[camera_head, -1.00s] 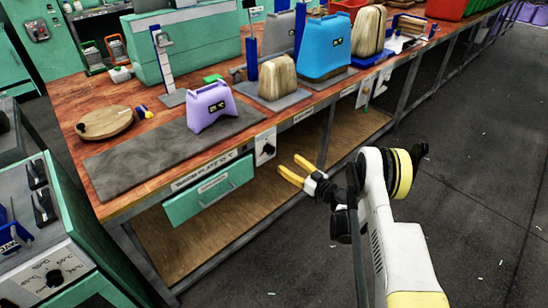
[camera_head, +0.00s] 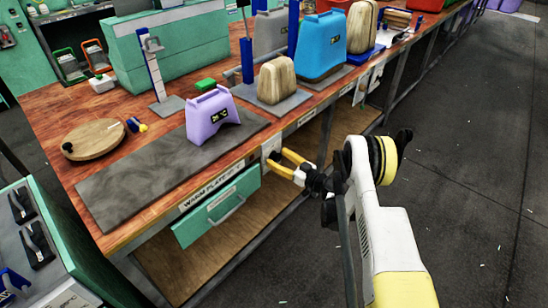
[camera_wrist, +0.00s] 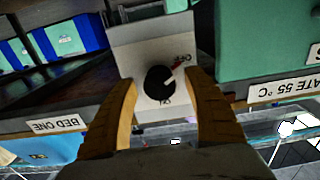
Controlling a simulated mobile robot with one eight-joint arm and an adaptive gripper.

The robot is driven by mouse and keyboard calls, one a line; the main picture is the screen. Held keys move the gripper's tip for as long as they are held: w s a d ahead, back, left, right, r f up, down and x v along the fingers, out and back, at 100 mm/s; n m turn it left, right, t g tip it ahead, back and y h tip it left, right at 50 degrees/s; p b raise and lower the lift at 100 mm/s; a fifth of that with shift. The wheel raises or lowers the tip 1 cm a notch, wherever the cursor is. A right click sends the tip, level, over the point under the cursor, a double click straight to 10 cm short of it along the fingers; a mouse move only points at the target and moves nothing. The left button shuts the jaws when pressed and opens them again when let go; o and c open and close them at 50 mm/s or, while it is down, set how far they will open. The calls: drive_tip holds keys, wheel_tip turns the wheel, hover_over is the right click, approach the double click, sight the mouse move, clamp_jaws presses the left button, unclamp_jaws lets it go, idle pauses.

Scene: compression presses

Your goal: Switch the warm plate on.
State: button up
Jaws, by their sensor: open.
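The warm plate (camera_head: 120,190) is a dark grey slab on the wooden bench, with a "WARM PLATE" label on the bench edge below it. Its switch panel (camera_head: 267,147) hangs at the bench front, mostly behind my gripper. In the wrist view, a round black knob (camera_wrist: 160,83) sits on the pale panel. Its reddish pointer is turned to the upper right, toward a small legend that looks like OFF; another small legend is below the knob. My gripper (camera_head: 280,160) is open, its yellow fingers either side of the knob in the wrist view (camera_wrist: 165,86). I cannot tell whether they touch it.
A purple press form (camera_head: 210,118) stands on the plate. A green drawer (camera_head: 217,207) is below the bench edge, left of the panel. Wooden (camera_head: 277,80) and blue (camera_head: 322,47) forms stand farther along.

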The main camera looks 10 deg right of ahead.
drive_tip(key=c, duration=1.2)
drive_tip(key=shift+m, duration=0.4)
drive_tip(key=m, duration=1.7)
drive_tip(key=shift+m, duration=0.3)
drive_tip(key=m, duration=0.5)
drive_tip(key=shift+a, duration=0.1)
drive_tip(key=shift+m, duration=0.4)
drive_tip(key=o, duration=1.2)
